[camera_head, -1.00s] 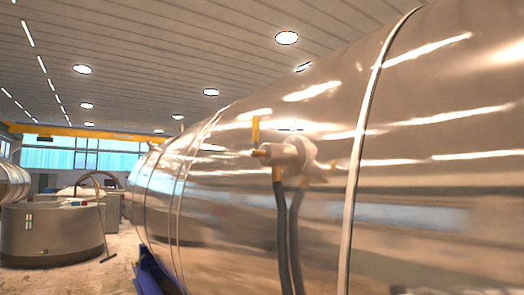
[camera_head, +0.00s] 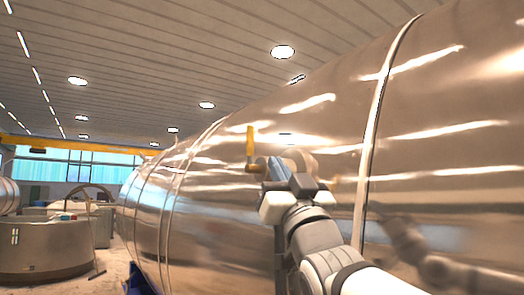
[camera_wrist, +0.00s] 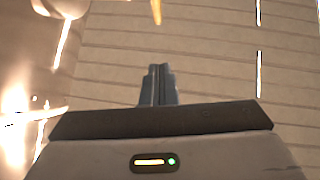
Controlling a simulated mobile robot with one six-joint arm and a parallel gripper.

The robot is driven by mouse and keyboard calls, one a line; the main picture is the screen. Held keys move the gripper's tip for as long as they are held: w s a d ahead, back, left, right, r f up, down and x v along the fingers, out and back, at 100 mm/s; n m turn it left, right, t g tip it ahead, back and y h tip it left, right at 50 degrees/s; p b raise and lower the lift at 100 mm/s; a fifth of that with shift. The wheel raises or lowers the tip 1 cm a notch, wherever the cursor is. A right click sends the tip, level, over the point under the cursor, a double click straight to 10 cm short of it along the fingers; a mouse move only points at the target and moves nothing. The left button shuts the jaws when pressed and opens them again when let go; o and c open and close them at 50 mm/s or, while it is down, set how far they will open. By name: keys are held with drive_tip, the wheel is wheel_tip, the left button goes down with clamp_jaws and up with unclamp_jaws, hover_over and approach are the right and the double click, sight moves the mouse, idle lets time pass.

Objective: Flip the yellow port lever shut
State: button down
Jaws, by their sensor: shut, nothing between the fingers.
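The yellow port lever (camera_head: 250,143) stands upright at the port on the side of the big shiny metal vessel (camera_head: 330,190). Its lower end bends toward the port. My gripper (camera_head: 276,166) is shut and empty, just right of the lever's lower part in the head view, and covers most of the pale port body. In the wrist view my shut fingers (camera_wrist: 160,82) point up the picture. The tip of the yellow lever (camera_wrist: 156,10) shows beyond them at the top edge, apart from them. A pale rounded part, perhaps of the port, shows at the top left.
The vessel wall fills the right side, with a raised seam (camera_head: 371,130) right of my gripper. My arm is mirrored in it. The hoses below the port are hidden behind my arm. A round grey tank (camera_head: 40,245) stands at the far left, with open floor beside it.

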drive_tip(key=p, duration=0.5)
approach(249, 131)
wheel_tip(249, 131, up, 4)
drive_tip(key=shift+w+a+p, duration=0.25)
drive_tip(key=shift+w+a, duration=0.05)
drive_tip(key=shift+w, duration=0.6)
drive_tip(key=shift+w+a+p, duration=0.25)
drive_tip(key=shift+w+a, duration=0.05)
drive_tip(key=shift+w, duration=0.6)
drive_tip(key=shift+f, duration=0.1)
drive_tip(key=shift+a, duration=0.15)
